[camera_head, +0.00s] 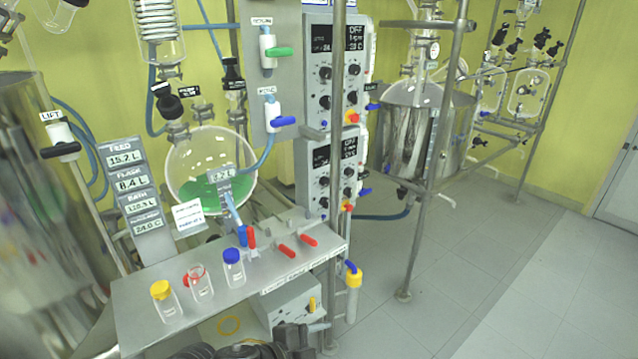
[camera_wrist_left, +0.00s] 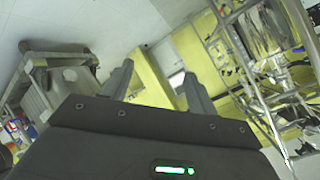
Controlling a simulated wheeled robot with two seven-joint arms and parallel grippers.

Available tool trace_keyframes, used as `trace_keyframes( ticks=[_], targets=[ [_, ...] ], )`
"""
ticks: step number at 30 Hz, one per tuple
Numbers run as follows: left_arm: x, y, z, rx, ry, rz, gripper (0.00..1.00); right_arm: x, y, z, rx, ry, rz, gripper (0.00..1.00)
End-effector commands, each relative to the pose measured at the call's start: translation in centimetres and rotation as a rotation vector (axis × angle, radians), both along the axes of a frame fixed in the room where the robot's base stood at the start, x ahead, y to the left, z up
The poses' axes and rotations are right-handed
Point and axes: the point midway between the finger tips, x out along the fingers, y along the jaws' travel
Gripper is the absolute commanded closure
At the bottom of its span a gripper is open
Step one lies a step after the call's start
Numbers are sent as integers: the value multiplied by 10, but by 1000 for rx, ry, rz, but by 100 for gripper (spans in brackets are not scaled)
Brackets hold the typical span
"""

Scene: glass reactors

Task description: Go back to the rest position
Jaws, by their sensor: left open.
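My left gripper (camera_wrist_left: 158,72) shows in the left wrist view with its two grey fingers apart. Nothing is between them. Behind the fingers are a pale ceiling or wall area, yellow wall and metal framework. In the head view only dark parts of my own body show at the bottom edge, and no fingers can be made out there. My right gripper shows in neither view.
A grey shelf (camera_head: 140,291) carries a yellow-capped bottle (camera_head: 168,303), a red-ringed bottle (camera_head: 200,284) and a blue-capped bottle (camera_head: 233,270). A round flask (camera_head: 208,165) holds green liquid behind it. A steel-framed reactor (camera_head: 408,125) stands beyond. Floor (camera_head: 480,280) at right is clear.

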Motion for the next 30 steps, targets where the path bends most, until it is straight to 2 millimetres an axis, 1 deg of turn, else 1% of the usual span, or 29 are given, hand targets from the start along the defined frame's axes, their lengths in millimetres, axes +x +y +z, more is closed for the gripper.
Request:
trace_keyframes(
  ticks=[1, 2, 5, 6, 8, 9, 11, 12, 15, 18, 21, 25, 26, 27, 29, 30],
  targets=[
    [-7, 7, -3, -56, 58, 106, 41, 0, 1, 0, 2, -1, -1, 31],
    [-8, 15, -5, -83, 91, 175, 41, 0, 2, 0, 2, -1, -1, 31],
    [-17, 50, -20, -149, 222, 415, 41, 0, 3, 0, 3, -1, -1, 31],
    [-24, 68, -29, -164, 282, 516, 41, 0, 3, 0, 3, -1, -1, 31],
    [-38, 97, -45, -177, 375, 660, 41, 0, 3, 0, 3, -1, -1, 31],
    [-50, 116, -56, -179, 436, 748, 41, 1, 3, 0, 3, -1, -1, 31],
    [-68, 140, -71, -176, 518, 864, 41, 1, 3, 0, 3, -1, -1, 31],
    [-81, 155, -80, -172, 568, 931, 41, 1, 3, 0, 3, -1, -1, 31],
    [-113, 184, -98, -152, 672, 1067, 41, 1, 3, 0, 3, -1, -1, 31],
    [-142, 208, -111, -135, 758, 1178, 41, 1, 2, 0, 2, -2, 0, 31],
    [-171, 228, -120, -115, 834, 1274, 41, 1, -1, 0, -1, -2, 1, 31],
    [-208, 249, -128, -88, 925, 1386, 41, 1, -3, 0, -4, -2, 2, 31],
    [-210, 252, -133, -84, 936, 1397, 41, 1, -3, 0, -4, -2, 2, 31],
    [-203, 250, -147, -81, 936, 1390, 41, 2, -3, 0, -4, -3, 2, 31],
    [-199, 249, -164, -75, 940, 1390, 41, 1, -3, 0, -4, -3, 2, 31],
    [-197, 248, -175, -71, 943, 1390, 41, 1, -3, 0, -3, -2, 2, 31]
  ],
)
